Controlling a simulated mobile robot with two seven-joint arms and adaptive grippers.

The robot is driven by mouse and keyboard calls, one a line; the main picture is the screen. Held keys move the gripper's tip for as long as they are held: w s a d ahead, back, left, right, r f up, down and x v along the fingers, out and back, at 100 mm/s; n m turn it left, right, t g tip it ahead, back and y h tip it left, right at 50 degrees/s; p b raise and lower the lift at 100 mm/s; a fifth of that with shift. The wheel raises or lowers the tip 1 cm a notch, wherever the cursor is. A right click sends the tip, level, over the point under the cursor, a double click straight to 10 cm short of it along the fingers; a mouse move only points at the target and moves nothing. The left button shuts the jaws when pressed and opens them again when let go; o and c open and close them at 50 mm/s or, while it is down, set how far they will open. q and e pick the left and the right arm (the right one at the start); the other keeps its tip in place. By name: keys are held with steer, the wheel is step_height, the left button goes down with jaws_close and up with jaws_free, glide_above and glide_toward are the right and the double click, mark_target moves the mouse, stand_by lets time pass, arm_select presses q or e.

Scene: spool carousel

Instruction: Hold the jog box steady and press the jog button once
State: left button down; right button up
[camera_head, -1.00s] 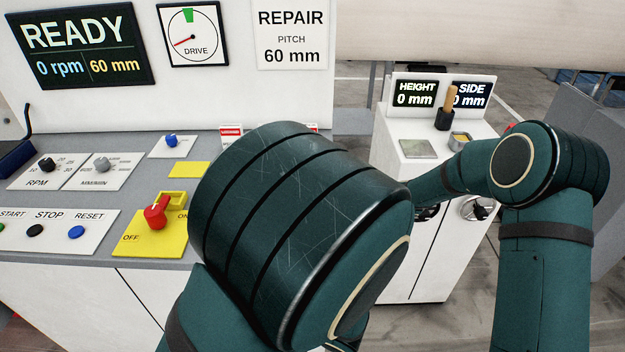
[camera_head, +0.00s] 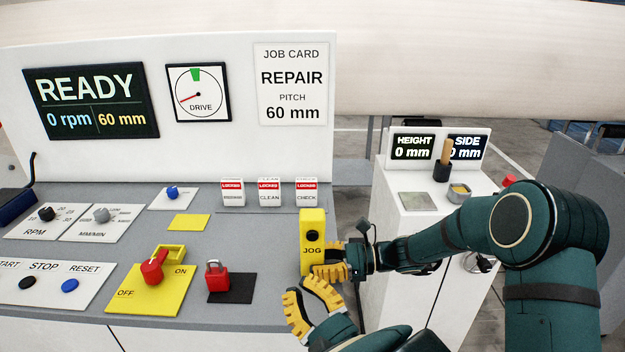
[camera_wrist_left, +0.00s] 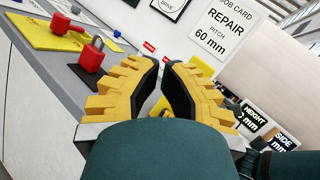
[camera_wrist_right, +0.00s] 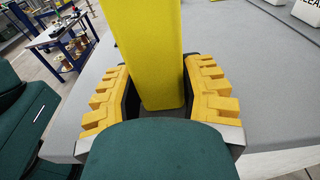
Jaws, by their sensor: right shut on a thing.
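The yellow jog box (camera_head: 313,228) stands at the right front edge of the grey console, with a round black jog button (camera_head: 313,236) above the word JOG. My right gripper (camera_head: 335,268) is shut on the lower part of the box; in the right wrist view its fingers flank the yellow box (camera_wrist_right: 148,60) on both sides. My left gripper (camera_head: 301,289) is just in front of and below the box, apart from the button. In the left wrist view its fingertips (camera_wrist_left: 162,62) are close together with a narrow gap and nothing held between them.
A red padlock (camera_head: 217,276) on a black plate and a red switch (camera_head: 154,267) on a yellow plate are left of the box. Locked tags (camera_head: 269,190) stand behind. A white cabinet (camera_head: 412,225) is at right. The display (camera_head: 90,102) reads READY, 0 rpm.

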mark_target(312, 236)
arm_select(q)
steer(key=w, duration=0.8)
steer(key=shift+w, duration=0.4)
steer(key=c, duration=1.7)
jaws_free()
jaws_close()
steer(key=shift+w, duration=0.4)
